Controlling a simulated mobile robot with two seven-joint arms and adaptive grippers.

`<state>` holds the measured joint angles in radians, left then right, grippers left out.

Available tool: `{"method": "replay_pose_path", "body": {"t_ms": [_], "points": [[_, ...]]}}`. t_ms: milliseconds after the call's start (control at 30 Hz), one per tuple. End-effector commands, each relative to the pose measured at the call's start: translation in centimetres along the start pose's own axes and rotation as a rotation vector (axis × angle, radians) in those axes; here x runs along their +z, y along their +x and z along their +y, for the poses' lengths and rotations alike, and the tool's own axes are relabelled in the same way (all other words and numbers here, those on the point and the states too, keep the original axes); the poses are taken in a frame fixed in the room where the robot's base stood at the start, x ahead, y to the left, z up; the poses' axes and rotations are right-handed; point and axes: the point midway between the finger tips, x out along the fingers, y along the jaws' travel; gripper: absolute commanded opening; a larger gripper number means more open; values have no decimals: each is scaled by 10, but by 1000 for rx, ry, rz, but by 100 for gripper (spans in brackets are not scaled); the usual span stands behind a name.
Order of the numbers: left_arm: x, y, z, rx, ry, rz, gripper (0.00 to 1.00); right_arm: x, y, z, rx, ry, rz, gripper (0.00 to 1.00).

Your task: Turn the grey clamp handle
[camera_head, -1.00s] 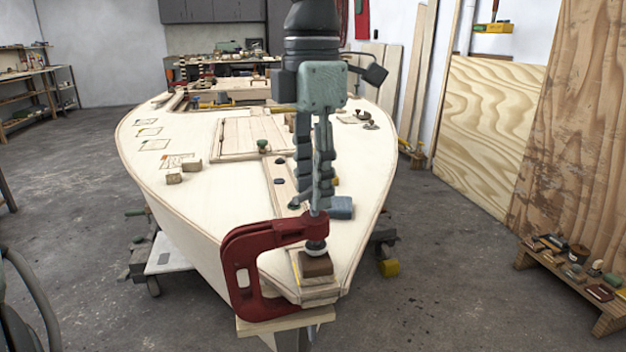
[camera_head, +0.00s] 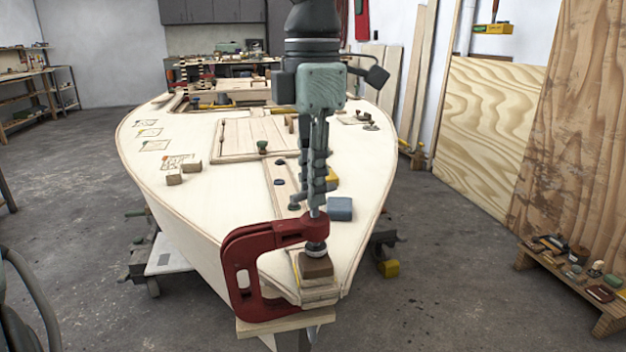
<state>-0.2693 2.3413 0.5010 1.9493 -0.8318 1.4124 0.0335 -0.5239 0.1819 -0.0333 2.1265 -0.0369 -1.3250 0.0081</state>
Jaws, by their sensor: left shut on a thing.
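The red C-clamp (camera_head: 240,270) grips the pointed near end of the boat's deck, with a small brown wood block (camera_head: 316,266) under its screw foot. The grey clamp handle (camera_head: 315,213) rises from the top of the clamp's screw. My left gripper (camera_head: 316,200) points straight down over the clamp and is shut on the handle. Its fingers hide most of the handle, so its exact angle is hard to see. My right gripper is not in view.
The pale plywood deck (camera_head: 200,213) carries a blue block (camera_head: 340,209) just right of my gripper and small wood blocks (camera_head: 174,179) at left. A low bench with small items (camera_head: 580,272) stands at right. Open floor (camera_head: 440,270) lies between.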

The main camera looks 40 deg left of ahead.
Motion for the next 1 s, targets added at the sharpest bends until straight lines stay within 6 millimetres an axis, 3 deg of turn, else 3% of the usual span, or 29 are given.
{"method": "replay_pose_path", "body": {"t_ms": [1000], "points": [[0, -2, 0, 31, 901, 0, 0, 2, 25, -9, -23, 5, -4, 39]]}}
